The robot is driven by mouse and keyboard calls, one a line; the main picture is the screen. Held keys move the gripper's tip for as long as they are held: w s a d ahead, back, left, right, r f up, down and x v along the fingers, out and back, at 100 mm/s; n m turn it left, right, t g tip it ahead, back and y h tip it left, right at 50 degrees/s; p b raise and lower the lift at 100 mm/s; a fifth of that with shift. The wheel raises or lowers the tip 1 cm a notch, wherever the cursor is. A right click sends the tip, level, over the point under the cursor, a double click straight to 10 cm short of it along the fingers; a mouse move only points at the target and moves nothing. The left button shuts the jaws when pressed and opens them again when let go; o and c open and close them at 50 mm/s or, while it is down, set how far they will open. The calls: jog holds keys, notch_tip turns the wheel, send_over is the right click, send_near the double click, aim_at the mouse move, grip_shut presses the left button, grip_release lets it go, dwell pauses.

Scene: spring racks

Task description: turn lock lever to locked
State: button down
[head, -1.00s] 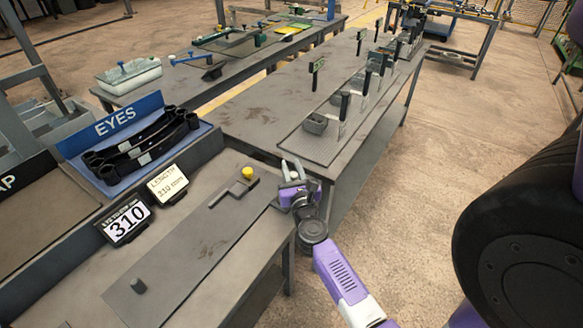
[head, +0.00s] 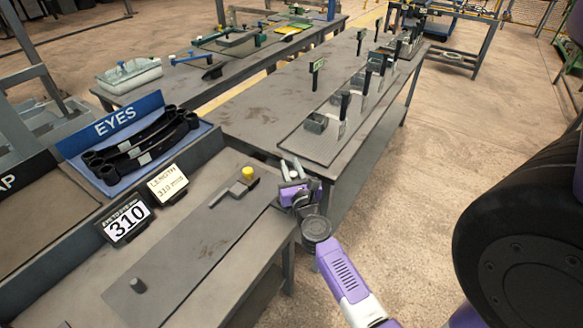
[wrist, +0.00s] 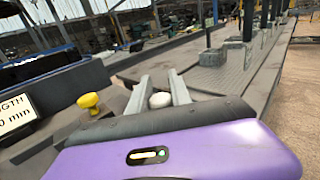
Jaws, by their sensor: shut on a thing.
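My gripper (head: 287,169) is at the far right corner of the near bench's dark plate. In the wrist view its two fingers (wrist: 163,92) are on either side of a pale round knob (wrist: 160,100), and they are shut on it. The knob's shaft, and whether it belongs to the lock lever, are hidden behind my gripper. A yellow knob (head: 248,174) stands left of my gripper, apart from it, beside a dark flat arm (head: 236,189) on the plate. The yellow knob also shows in the wrist view (wrist: 89,101).
A 310 display (head: 126,221) and a length sign (head: 167,184) stand left. A blue EYES bin (head: 125,140) holds black parts. The long rack bench (head: 255,105) is beyond.

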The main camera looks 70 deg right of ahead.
jog(key=w+n+t+y, duration=0.2)
jog(key=t, duration=0.1)
jog(key=shift+a+f+n+y+b, duration=0.1)
jog(key=shift+n+y+b, duration=0.2)
jog(key=shift+y+b, duration=0.1)
jog(key=w+n+t+y, duration=0.1)
jog(key=n+t+y, duration=0.1)
jog(key=y, duration=0.1)
jog(key=shift+w+a, duration=0.35)
jog(key=shift+w, duration=0.05)
jog(key=shift+w+a+n+t+y, duration=0.4)
jog(key=shift+n+y, duration=0.25)
jog(key=shift+y, duration=0.2)
jog(key=shift+w+a+n+t+y, duration=0.15)
jog(key=shift+w+n+t+y, duration=0.25)
jog(key=shift+n+y, duration=0.4)
jog(key=shift+w+a+n+t+y, duration=0.3)
jog(key=shift+n+t+y, duration=0.25)
jog(key=shift+y, duration=0.4)
jog(key=c, duration=1.2)
grip_release()
jog(key=shift+o, duration=0.2)
jog(key=shift+b+v, duration=0.7)
jog(key=shift+v, duration=3.25)
